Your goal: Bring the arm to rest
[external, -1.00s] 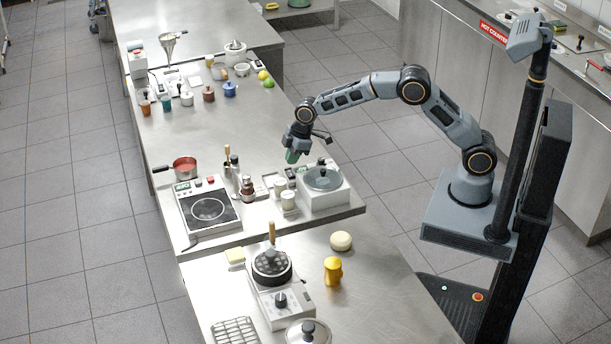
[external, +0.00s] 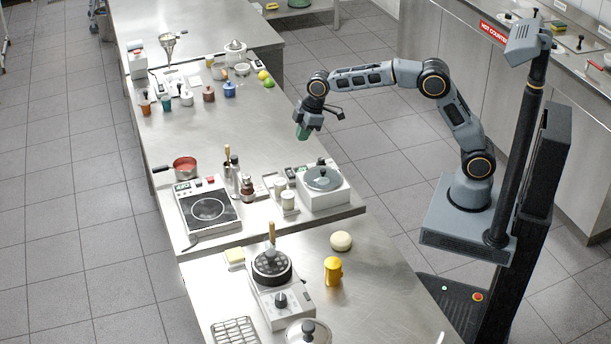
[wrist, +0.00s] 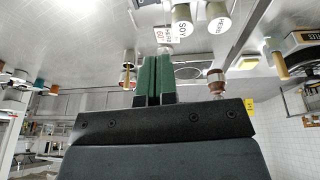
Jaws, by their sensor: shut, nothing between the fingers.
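My gripper (external: 302,133) hangs at the end of my bent arm, above the right edge of the steel counter (external: 225,135) in the external view. Its green fingers point down. In the wrist view the green fingers (wrist: 155,82) lie side by side, shut, with nothing between them. The gripper is clear of the counter and touches nothing that I can see.
A covered round-plate appliance (external: 324,181), white pots (external: 287,200), bottles (external: 247,188) and a hotplate (external: 208,209) stand below and nearer the camera. Small coloured cups (external: 209,94) stand at the back left. The counter's middle is fairly clear.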

